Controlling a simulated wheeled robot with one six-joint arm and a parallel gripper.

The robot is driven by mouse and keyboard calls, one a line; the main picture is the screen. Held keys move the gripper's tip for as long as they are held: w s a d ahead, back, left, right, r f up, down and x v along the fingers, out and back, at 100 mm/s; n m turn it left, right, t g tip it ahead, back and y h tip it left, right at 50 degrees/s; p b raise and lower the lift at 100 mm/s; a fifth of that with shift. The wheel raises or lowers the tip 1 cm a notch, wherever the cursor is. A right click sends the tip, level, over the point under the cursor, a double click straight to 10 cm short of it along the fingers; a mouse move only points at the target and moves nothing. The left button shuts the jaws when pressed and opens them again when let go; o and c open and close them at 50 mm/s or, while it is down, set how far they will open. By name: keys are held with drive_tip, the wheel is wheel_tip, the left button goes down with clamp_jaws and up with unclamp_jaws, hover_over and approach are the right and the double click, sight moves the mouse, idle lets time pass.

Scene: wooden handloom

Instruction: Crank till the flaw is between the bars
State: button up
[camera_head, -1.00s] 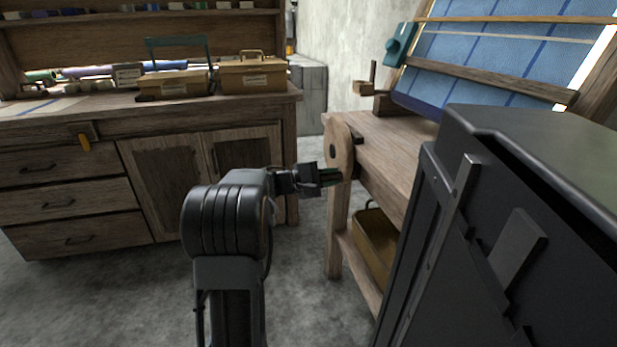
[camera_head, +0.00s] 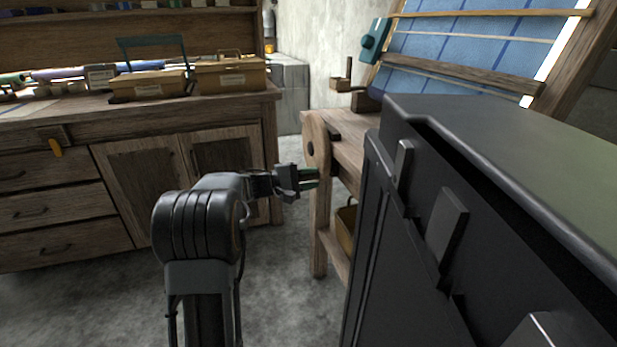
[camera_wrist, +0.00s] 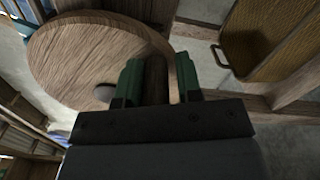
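A round wooden crank disc (camera_head: 317,132) stands at the near end of the loom, seen nearly edge-on; it fills the upper left of the wrist view (camera_wrist: 75,50). My gripper (camera_head: 312,178) is at the disc. In the wrist view a dark wooden peg handle (camera_wrist: 156,80) stands between its green fingertips. The fingers are apart, with a narrow gap showing on the right of the peg. The blue cloth (camera_head: 450,50) slopes at the upper right, crossed by an upper bar (camera_head: 490,14) and a lower wooden bar (camera_head: 460,74). I see no flaw on the visible cloth.
A large dark box-like body fills the right of the head view and hides much of the loom. A yellow-brown basket (camera_wrist: 270,35) sits below the loom. A wooden workbench (camera_head: 130,120) with boxes stands at the left. Grey floor lies open between.

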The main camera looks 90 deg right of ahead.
drive_tip(key=shift+o, duration=1.4)
drive_tip(key=shift+w, duration=0.15)
drive_tip(key=shift+r, duration=0.1)
drive_tip(key=shift+w, duration=0.35)
drive_tip(key=p+v, duration=0.4)
drive_tip(key=v, duration=0.9)
drive_tip(key=shift+a, duration=0.2)
